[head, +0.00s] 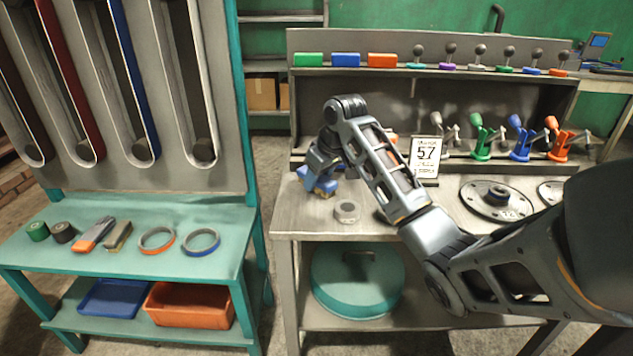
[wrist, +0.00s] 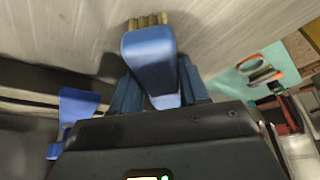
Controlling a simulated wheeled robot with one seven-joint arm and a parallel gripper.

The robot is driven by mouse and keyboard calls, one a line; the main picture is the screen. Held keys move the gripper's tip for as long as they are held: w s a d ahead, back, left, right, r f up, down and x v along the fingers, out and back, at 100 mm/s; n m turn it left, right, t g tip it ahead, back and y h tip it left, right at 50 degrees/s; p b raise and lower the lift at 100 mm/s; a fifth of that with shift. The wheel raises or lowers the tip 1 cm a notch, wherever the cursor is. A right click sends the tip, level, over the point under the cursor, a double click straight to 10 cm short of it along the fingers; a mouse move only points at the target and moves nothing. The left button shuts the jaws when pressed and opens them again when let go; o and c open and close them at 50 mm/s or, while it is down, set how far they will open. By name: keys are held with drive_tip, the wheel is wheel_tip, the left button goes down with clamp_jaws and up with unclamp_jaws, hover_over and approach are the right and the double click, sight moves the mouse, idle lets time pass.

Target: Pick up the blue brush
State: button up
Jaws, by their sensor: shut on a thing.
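The blue brush (wrist: 150,62) is between the fingers of my gripper (wrist: 155,88) in the wrist view. Its blue body faces the camera and its tan bristles point away toward the grey worktop. My gripper is shut on it. In the head view my gripper (head: 320,170) is at the left end of the grey workbench (head: 290,222), pointing down. The brush (head: 318,184) shows there as a blue patch, partly hidden by the gripper. I cannot tell whether the bristles touch the worktop.
A grey ring-shaped nut (head: 347,211) lies close right of the brush. Round flanges (head: 495,198) lie at right. A teal bench (head: 130,270) with tapes and tools stands left, across a gap.

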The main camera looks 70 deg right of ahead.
drive_tip(key=shift+c, duration=1)
drive_tip(key=shift+r, duration=0.55)
drive_tip(key=r, duration=0.2)
drive_tip(key=s+d+r, duration=0.1)
drive_tip(key=shift+r, duration=0.35)
drive_tip(key=s+d+r, duration=0.6)
drive_tip(key=s, duration=0.2)
drive_tip(key=shift+s, duration=0.2)
drive_tip(key=shift+r, duration=0.1)
drive_tip(key=o, duration=0.6)
drive_tip(key=c, duration=0.3)
drive_tip(key=shift+c, duration=0.3)
drive_tip(key=shift+w+a, duration=0.1)
